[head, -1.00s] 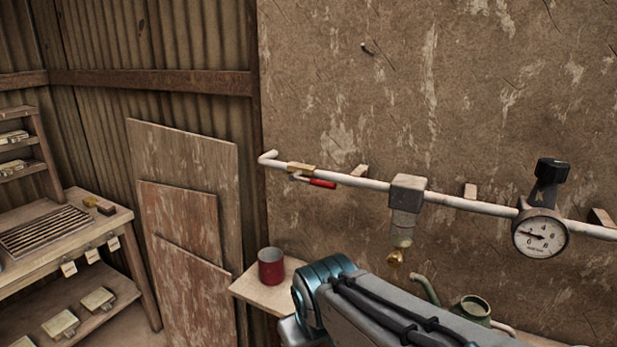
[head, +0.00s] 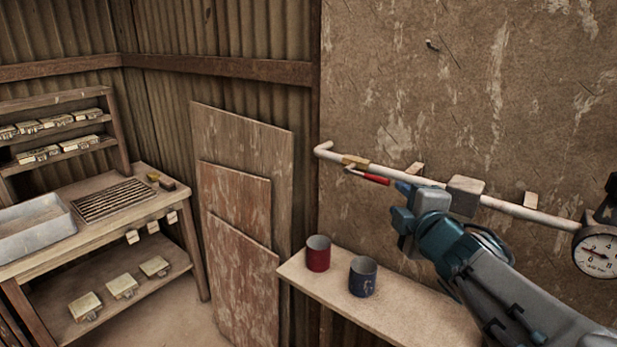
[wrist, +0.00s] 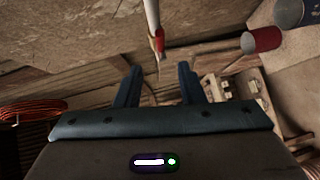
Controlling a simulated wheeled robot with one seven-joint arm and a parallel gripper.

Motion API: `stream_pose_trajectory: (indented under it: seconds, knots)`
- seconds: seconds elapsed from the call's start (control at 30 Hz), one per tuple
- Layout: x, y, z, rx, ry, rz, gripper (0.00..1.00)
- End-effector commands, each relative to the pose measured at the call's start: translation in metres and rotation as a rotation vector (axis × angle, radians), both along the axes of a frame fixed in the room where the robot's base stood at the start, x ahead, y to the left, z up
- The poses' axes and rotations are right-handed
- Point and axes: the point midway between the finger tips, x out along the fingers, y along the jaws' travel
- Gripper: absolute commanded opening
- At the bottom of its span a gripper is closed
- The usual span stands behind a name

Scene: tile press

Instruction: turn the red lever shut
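The red lever (head: 376,179) sits on a brass valve (head: 355,162) near the left end of the white pipe on the wall. Its handle lies roughly along the pipe, pointing right. My gripper (head: 403,200) is just right of the lever's tip in the head view; whether they touch there is hidden. In the wrist view the red lever (wrist: 159,42) is ahead of and between my gripper's two blue fingers (wrist: 158,72), beyond their tips. The fingers stand apart with nothing between them.
The white pipe (head: 530,214) runs right past a grey box (head: 464,196) to a gauge (head: 598,256). Below, a shelf (head: 400,318) holds a red cup (head: 318,254) and a blue cup (head: 363,277). Boards (head: 240,150) lean at the left. A workbench (head: 110,225) stands farther left.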

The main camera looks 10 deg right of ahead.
Motion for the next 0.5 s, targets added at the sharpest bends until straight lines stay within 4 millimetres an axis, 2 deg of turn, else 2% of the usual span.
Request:
stream_pose_trajectory:
  seconds: [0.5]
  knots:
    - [0.074, -0.009, -0.012, 0.004, 0.004, -0.002, 0.35]
